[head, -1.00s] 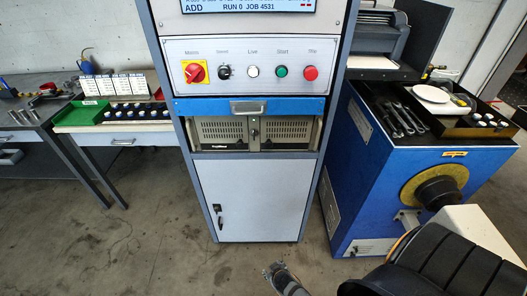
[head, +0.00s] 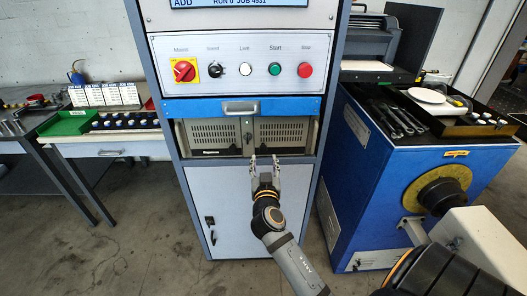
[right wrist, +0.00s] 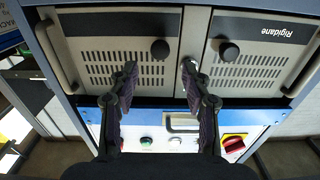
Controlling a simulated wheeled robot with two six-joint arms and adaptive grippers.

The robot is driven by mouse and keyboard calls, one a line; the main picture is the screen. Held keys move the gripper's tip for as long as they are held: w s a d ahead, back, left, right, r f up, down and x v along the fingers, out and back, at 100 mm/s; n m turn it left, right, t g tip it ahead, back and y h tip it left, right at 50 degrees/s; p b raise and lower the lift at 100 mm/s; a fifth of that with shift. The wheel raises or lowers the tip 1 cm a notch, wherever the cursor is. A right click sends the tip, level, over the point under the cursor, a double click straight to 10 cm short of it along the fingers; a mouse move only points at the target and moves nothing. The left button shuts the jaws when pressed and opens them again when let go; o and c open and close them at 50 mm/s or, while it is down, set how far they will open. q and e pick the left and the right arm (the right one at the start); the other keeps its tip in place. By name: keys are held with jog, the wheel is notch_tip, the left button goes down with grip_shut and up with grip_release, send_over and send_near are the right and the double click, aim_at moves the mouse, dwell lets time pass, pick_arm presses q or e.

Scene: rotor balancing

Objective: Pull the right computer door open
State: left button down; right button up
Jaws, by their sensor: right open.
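The computer (head: 247,134) sits in a bay of the grey cabinet, below a blue drawer. It has two vented doors, both closed. The right computer door (head: 285,132) also shows on the left of the upside-down right wrist view (right wrist: 112,60), with a round black knob (right wrist: 160,50) near its inner edge. The left computer door (head: 212,134) bears a similar knob (right wrist: 228,52). My right gripper (head: 265,159) is open and empty, in front of the cabinet at the bay's lower edge. In the wrist view that knob appears between its fingertips. My left gripper is not in view.
The blue drawer's handle (head: 240,107) sticks out above the doors. The control panel (head: 240,68) with switches is higher up. A blue machine (head: 400,180) stands on the right, and a bench with a green tray (head: 68,123) on the left.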

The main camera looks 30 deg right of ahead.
aim_at(263, 149)
jog(key=x, duration=0.5)
jog(key=shift+w+d+p, duration=0.15)
jog(key=shift+w+p, duration=0.05)
jog(key=shift+p, duration=0.15)
grip_shut()
